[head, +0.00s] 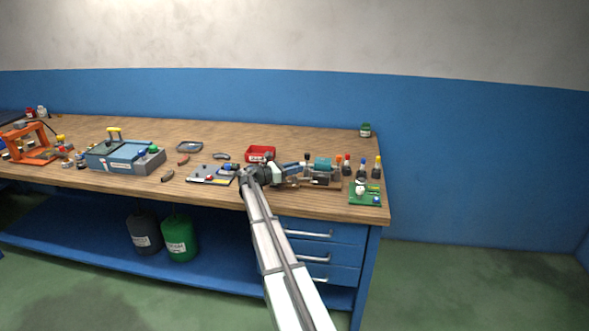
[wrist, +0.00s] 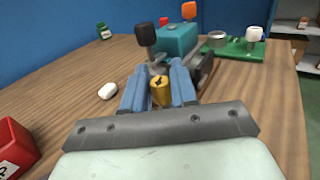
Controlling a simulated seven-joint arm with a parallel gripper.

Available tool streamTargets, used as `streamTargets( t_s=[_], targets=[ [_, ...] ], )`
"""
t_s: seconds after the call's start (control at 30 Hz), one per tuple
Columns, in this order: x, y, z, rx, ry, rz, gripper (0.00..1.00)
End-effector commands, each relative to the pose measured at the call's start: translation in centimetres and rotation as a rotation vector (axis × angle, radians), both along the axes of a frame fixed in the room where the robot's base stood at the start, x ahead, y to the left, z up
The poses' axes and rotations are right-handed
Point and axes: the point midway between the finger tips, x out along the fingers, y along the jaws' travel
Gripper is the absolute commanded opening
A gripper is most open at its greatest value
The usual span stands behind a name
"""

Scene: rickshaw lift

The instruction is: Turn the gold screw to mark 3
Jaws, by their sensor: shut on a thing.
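The gold screw (wrist: 160,92) shows in the wrist view, with a dark mark on its top. It sits between the two blue fingers of my gripper (wrist: 159,90), which are shut on it. Just behind it stands a device with a teal block (wrist: 177,42), with black and orange knobs near it. In the head view the teal-topped device (head: 323,164) is at the right part of the bench, and my gripper (head: 292,169) reaches its left side. The gold screw is too small to make out there. I cannot read any numbered marks around the screw.
A white rounded piece (wrist: 108,91) lies left of the fingers. A red bin (head: 261,153) stands left of the device. A green board (head: 365,193) lies at the bench's right end, with several small bottles behind it. A blue-grey box (head: 125,157) stands further left.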

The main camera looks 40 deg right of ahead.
Motion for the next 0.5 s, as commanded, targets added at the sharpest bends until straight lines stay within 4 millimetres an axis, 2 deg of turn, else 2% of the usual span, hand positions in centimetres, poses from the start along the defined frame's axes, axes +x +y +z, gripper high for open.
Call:
streamTargets(
  t_s=[0.3, 0.33, 0.5],
  targets=[
    [-0.01, -0.01, -0.02, 0.001, 0.001, -0.003, 0.0],
    [-0.01, -0.01, -0.02, 0.001, 0.001, -0.003, 0.3],
    [-0.01, 0.0, -0.01, 0.001, 0.0, -0.003, 0.45]
  ],
)
